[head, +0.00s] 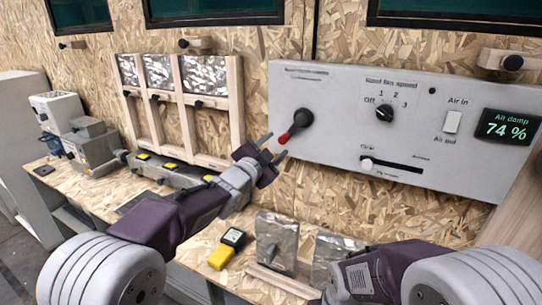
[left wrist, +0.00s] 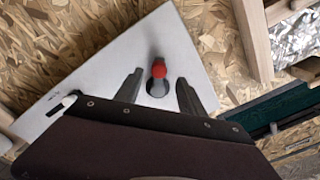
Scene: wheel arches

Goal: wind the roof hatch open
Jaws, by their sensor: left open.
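A crank with a black hub (head: 303,118) and a red knob (head: 286,137) sits on the left part of a grey wall panel (head: 340,140). The knob points down-left in the head view. My left gripper (head: 276,146) is open, just left of and below the knob. In the left wrist view the red knob (left wrist: 159,70) and black hub (left wrist: 157,88) show between the two spread fingers, with gaps on both sides. Nothing is held. The right wrist shows at the bottom, but its fingers are out of frame. The hatch itself cannot be made out.
The panel also carries a fan dial (head: 384,113), a white rocker switch (head: 452,121), a slider (head: 368,163) and a display (head: 507,127) reading 74 %. A wooden frame (head: 187,110) is at left.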

